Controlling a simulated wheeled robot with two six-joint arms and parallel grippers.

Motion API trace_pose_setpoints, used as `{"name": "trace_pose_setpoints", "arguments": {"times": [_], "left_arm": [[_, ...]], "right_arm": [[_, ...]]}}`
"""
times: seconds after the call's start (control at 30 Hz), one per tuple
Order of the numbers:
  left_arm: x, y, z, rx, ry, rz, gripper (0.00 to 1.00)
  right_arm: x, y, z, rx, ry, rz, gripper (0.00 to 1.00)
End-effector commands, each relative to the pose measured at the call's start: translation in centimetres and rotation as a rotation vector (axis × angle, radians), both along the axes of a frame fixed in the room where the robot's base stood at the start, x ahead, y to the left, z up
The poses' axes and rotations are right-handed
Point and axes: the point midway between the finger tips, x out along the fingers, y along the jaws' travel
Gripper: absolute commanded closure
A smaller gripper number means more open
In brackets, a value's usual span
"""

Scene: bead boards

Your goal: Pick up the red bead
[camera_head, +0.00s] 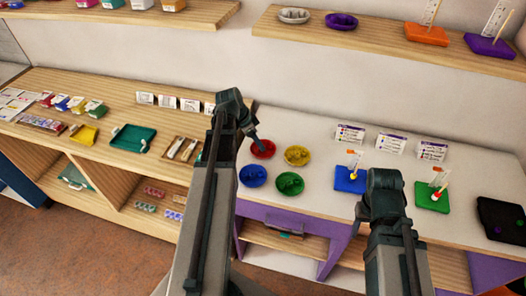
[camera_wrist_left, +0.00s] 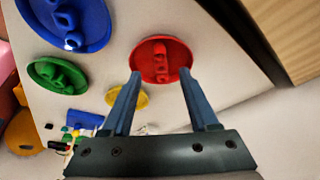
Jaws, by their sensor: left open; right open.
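A round red dish (camera_head: 269,154) with small red beads (camera_wrist_left: 160,50) in it stands on the white tabletop at its left end. The dish also shows in the left wrist view (camera_wrist_left: 179,58). The beads look like a clump of red pieces; single ones are hard to tell apart. My left gripper (camera_head: 257,141) is just above the dish in the head view. In the left wrist view its two fingers (camera_wrist_left: 160,74) are spread apart and empty, with their tips at the dish's near edge. My right gripper (camera_head: 386,190) is above the table's front, open, its fingertips hidden.
Yellow (camera_head: 297,156), blue (camera_head: 253,176) and green (camera_head: 289,184) dishes stand close to the red one. Blue (camera_head: 347,184) and green (camera_head: 430,199) peg boards and a black tray (camera_head: 503,214) stand to the right. A wooden counter (camera_head: 110,100) is at left.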

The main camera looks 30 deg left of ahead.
Motion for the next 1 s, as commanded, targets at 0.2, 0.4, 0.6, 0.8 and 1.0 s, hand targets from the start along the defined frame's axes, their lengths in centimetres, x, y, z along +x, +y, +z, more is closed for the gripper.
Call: {"name": "trace_pose_setpoints", "arguments": {"times": [0.2,0.4,0.6,0.8,1.0], "left_arm": [[1.1,-0.5,-3.2,0.0,0.0,-0.001,0.4],[1.4,-0.8,-3.5,0.0,0.0,0.0,0.4],[1.4,-0.8,-3.4,0.0,0.0,0.0,0.53],[1.4,-0.7,-3.4,0.0,0.0,0.0,0.89],[1.4,-0.8,-3.4,0.0,0.0,0.0,1.0]], "right_arm": [[0.0,0.0,-3.2,0.0,0.0,0.0,0.5],[0.0,0.0,-3.5,0.0,0.0,0.0,0.5],[0.0,0.0,-3.4,0.0,0.0,0.0,0.5],[0.0,0.0,-3.4,0.0,0.0,0.0,0.5],[0.0,0.0,-3.4,0.0,0.0,0.0,0.5]]}}
